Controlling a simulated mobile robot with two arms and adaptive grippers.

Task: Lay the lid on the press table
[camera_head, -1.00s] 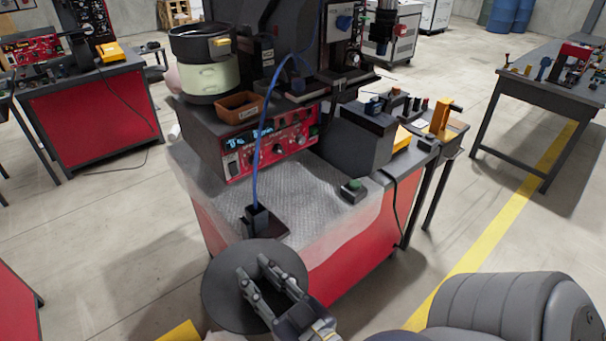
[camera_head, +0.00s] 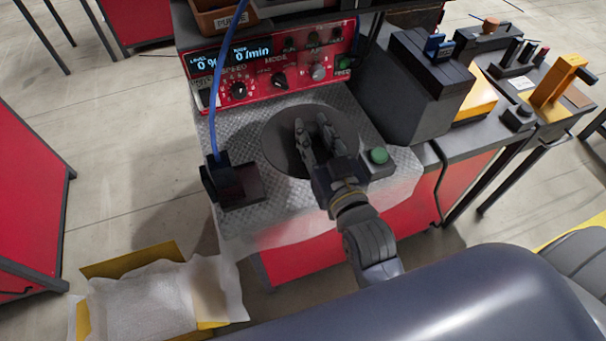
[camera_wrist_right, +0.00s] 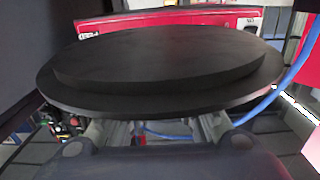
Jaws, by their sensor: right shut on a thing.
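The lid is a dark round disc (camera_head: 283,152), seen over the press table in the head view. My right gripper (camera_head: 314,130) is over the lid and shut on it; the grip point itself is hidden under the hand. In the right wrist view the lid (camera_wrist_right: 165,65) fills most of the picture, its broad face and stepped rim showing. The press table top (camera_head: 235,222) is a grey textured metal surface. The lid is over its middle, in front of the red control panel; I cannot tell whether it touches the surface. My left gripper is not in view.
A black block with a blue cable (camera_head: 232,182) stands left of the lid. A green button box (camera_head: 379,157) is close on its right. The red control panel (camera_head: 275,75) stands behind. A yellow crate with white wrap (camera_head: 165,290) is at lower left.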

